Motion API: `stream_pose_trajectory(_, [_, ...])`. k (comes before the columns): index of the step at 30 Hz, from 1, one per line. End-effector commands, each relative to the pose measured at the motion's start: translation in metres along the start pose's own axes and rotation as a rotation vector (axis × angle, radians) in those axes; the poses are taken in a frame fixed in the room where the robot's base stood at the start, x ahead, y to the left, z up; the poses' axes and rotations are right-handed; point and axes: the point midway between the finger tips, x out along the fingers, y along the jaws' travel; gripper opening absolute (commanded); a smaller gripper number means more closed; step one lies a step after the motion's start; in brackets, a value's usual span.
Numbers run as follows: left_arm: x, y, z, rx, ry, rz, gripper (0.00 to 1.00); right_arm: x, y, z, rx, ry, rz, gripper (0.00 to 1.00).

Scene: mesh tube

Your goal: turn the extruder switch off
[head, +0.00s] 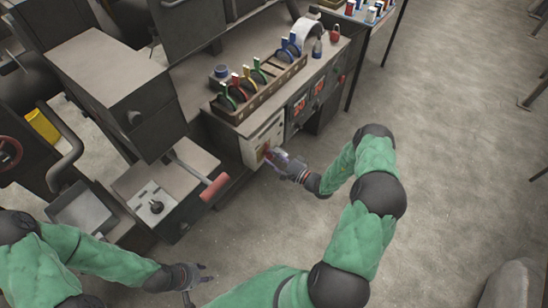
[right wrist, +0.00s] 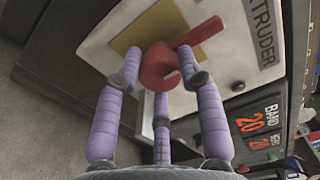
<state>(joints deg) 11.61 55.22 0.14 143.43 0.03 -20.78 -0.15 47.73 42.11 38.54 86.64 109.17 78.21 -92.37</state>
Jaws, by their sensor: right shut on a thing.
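The extruder switch is a red rotary knob with a lever on a yellow plate, on a pale panel marked with a partly visible "EXTRUDER" label (right wrist: 263,35). In the right wrist view the red switch (right wrist: 158,66) has its lever pointing right and slightly up. My right gripper (right wrist: 160,82) has its purple fingers around the knob and is shut on it. In the head view my right gripper (head: 276,159) reaches the panel's front, partly covering the switch (head: 267,150). My left gripper (head: 202,282) is low, away from the panel, with its fingers apart and empty.
Red number displays (right wrist: 250,124) sit beside the panel. A wooden rack (head: 262,97) with coloured rings stands on the cabinet top. A red-handled lever (head: 214,189) sticks out left of the panel.

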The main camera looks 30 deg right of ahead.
Motion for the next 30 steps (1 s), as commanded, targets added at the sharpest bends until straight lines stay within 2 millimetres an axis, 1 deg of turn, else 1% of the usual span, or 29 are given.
stream_pose_trajectory(1, [-0.0001, 0.0, 0.0, 0.0, 0.0, 0.0, 0.4, 0.0016, -0.0016, 0.0048, -0.02, -0.012, -0.006, 0.06])
stream_pose_trajectory(9, [0.0001, 0.0, 0.0, 0.0, 0.0, 0.0, 0.4, 0.0014, 0.0, 0.0062, -0.081, -0.014, -0.004, 0.06])
stream_pose_trajectory(22, [0.0002, -0.0001, 0.0, 0.0, 0.0, 0.0, 0.4, 0.0011, 0.0018, 0.008, -0.085, -0.015, 0.0, 0.06])
stream_pose_trajectory(23, [0.0002, -0.0001, 0.0, 0.0, 0.0, 0.0, 0.4, 0.0011, 0.0019, 0.0081, -0.085, -0.015, 0.0, 0.41])
stream_pose_trajectory(24, [0.0002, -0.0001, 0.0, 0.0, 0.0, 0.0, 0.4, 0.001, 0.0021, 0.0082, -0.084, -0.015, 0.0, 0.52])
stream_pose_trajectory(25, [0.0003, -0.0001, 0.0, 0.0, 0.0, 0.0, 0.4, 0.0009, 0.0022, 0.0082, -0.084, -0.015, 0.001, 0.61])
stream_pose_trajectory(30, [0.0003, -0.0001, 0.0, 0.0, 0.0, 0.0, 0.4, 0.0005, 0.0018, 0.0053, -0.086, -0.01, 0.001, 0.62])
